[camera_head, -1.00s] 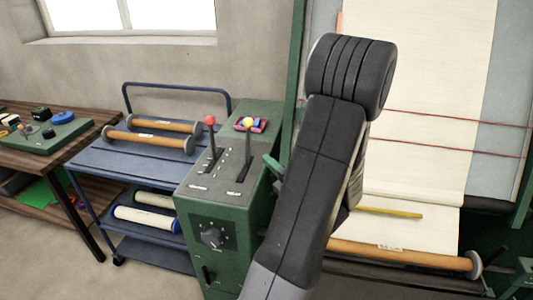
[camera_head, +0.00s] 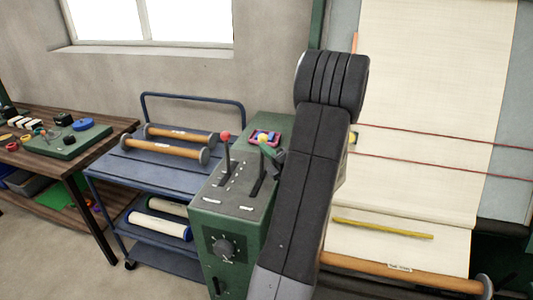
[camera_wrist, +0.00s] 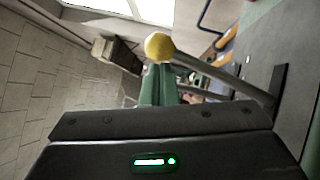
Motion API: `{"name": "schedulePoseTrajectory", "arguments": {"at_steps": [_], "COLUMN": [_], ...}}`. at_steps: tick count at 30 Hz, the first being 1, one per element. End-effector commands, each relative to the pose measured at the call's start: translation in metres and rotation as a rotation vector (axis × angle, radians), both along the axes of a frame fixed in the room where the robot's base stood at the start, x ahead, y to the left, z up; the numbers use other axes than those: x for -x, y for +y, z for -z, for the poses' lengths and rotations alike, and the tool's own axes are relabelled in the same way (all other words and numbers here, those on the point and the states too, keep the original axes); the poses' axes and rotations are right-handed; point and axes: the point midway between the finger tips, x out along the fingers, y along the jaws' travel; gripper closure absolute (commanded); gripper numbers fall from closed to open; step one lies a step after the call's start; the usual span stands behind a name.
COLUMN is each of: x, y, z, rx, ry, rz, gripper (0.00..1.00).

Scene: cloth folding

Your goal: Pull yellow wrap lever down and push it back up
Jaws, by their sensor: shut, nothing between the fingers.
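The yellow-knobbed lever (camera_head: 262,140) stands on the sloped top of the green control box (camera_head: 210,227), right of the red-knobbed lever (camera_head: 226,135). In the wrist view its yellow knob (camera_wrist: 159,46) sits just past my fingertips, and its grey shaft (camera_wrist: 225,80) runs right to a dark slot. My gripper (camera_wrist: 157,68) has its green fingers together and empty. They overlap the knob's lower edge in the picture; I cannot tell if they touch it. In the head view my gripper (camera_head: 268,149) is close beside the lever, partly hidden by my arm.
A blue cart (camera_head: 115,166) with wooden rollers stands left of the box. A wooden table (camera_head: 85,140) with small parts is at far left. A pink tray (camera_head: 265,137) lies behind the levers. The loom with cream cloth (camera_head: 430,100) and red cords is at right.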

Motion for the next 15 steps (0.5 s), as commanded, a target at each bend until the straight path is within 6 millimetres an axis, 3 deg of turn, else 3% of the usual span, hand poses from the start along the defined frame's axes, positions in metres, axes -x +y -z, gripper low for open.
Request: {"name": "schedulePoseTrajectory", "arguments": {"at_steps": [7,15], "x": [-0.002,-0.023], "y": [0.000,-0.006], "z": [0.000,-0.003], "rx": [0.000,0.000], "ry": [0.000,-0.002], "rz": [0.000,0.002], "gripper": [1.00,1.00]}}
